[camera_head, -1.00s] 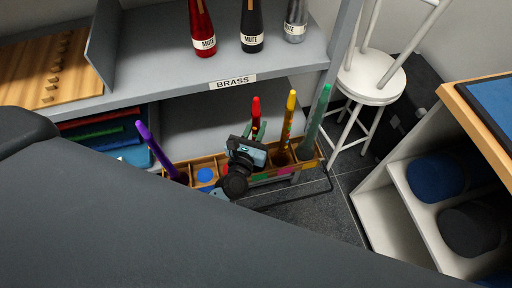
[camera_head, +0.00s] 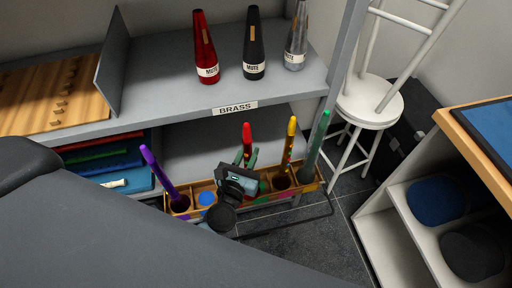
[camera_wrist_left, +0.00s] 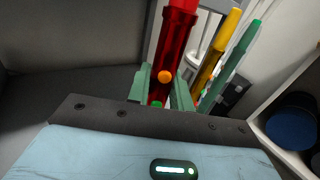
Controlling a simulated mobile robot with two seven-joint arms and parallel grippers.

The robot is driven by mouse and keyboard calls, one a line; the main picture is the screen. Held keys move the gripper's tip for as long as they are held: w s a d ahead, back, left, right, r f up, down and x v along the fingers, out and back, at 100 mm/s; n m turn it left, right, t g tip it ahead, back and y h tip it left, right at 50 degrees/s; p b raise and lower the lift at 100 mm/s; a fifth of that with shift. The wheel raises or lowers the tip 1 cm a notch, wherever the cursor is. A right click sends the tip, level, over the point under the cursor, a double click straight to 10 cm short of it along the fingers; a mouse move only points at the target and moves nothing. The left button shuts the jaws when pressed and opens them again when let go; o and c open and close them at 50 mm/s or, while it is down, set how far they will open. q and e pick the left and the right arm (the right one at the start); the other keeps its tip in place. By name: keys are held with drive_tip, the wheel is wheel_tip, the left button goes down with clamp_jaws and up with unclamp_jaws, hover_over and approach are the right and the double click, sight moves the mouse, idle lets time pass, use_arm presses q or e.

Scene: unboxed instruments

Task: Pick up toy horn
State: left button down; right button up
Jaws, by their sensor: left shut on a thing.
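The red toy horn (camera_head: 247,133) stands among other coloured horns in a wooden rack (camera_head: 262,202) at the lower shelf. It also fills the middle of the left wrist view (camera_wrist_left: 175,40), with an orange and a green dot on it. My left gripper (camera_head: 246,158) is shut on the red horn; its two green fingers (camera_wrist_left: 164,88) lie on either side of it. The horn's lower end is hidden behind the gripper, so I cannot tell whether it is clear of the rack. My right gripper is not in view.
A purple horn (camera_head: 157,172) stands left in the rack, yellow (camera_head: 290,140) and green (camera_head: 318,135) horns close on the right. The BRASS shelf (camera_head: 170,97) with several mutes hangs above. A white stool (camera_head: 368,103) and cubbies (camera_head: 400,205) stand right.

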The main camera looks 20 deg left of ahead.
use_arm(q)
drive_tip(key=s+a+r+b, duration=0.1)
drive_tip(key=s+a, duration=0.2)
drive_tip(key=s, duration=0.8)
drive_tip(key=shift+s+a+b, duration=0.15)
drive_tip(key=shift+a+b, duration=0.1)
drive_tip(key=shift+b, duration=0.15)
